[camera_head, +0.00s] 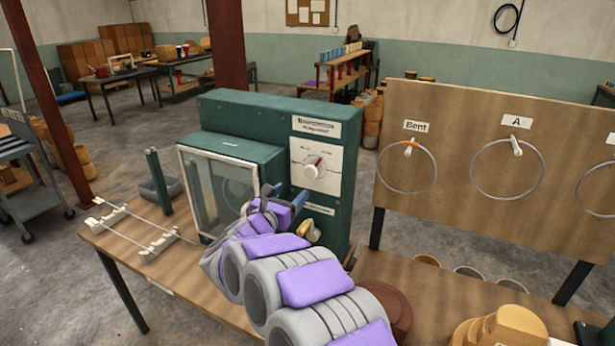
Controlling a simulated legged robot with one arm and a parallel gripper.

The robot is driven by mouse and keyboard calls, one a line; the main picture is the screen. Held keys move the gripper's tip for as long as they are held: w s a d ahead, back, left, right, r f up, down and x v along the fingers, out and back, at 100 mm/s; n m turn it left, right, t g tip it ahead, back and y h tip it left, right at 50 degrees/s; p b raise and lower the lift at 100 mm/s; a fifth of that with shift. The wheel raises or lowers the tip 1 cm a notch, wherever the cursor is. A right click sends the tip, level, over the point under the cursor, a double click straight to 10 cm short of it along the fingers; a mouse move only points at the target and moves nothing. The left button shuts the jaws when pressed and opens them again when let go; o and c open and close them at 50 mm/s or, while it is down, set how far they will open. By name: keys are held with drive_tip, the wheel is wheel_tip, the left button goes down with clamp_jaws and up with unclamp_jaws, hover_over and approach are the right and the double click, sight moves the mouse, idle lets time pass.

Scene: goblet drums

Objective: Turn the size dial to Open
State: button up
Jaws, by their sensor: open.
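A green machine (270,118) with a glass-fronted door (221,192) stands on a wooden table. Its front panel carries a white plate with a round dial (313,168). A red pointer shows on the dial, slanting up to the right. The marks around the dial are too small to read. My gripper (283,192) is open and empty, just below and left of the dial, in front of the panel. It looks apart from the dial. My purple and grey arm hides the panel's lower left part and part of the door's right edge.
A yellow-tan handle (305,229) sits low on the panel, close beside my arm. White rails (133,226) lie on the table at left. A wooden board (480,150) with hanging metal rings stands at right. Round wooden pieces (508,328) are at the lower right.

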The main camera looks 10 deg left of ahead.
sight(309, 174)
drive_tip(key=x, duration=1.1)
drive_tip(key=shift+w, duration=0.35)
drive_tip(key=shift+c, duration=0.5)
drive_tip(key=c, duration=1)
drive_tip(key=shift+o, duration=0.2)
